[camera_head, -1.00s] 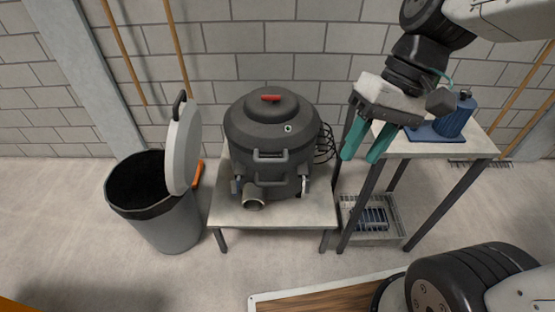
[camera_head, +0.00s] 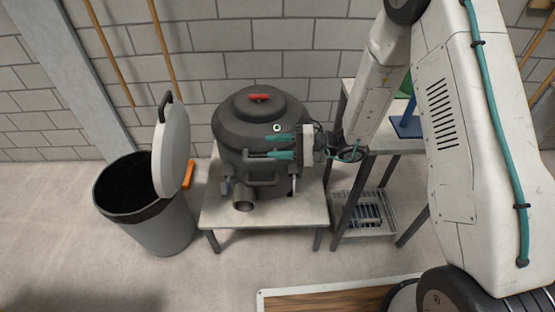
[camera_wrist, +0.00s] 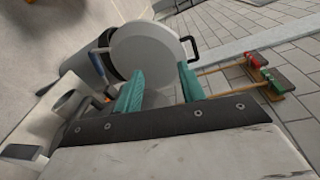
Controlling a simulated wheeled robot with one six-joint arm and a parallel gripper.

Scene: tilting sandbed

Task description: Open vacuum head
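The vacuum (camera_head: 230,150) is a dark grey drum on a low table. Its domed head (camera_head: 235,108) sits closed on top, with a red grip (camera_head: 259,97). A front handle (camera_head: 262,179), an outlet pipe (camera_head: 243,206), a left latch (camera_head: 225,187) and a right latch (camera_head: 294,184) show on the body. My gripper (camera_head: 280,146) is in front of the drum's upper right side, teal fingers pointing left, above the right latch. Contact cannot be told. In the wrist view my gripper (camera_wrist: 160,88) has its fingers apart with nothing between them.
A grey bin (camera_head: 160,225) with its lid (camera_head: 172,150) raised stands left of the low table (camera_head: 285,213). A taller table (camera_head: 385,143) with a blue item (camera_head: 405,125) stands right, behind my arm. Brooms (camera_wrist: 265,78) lean on the wall.

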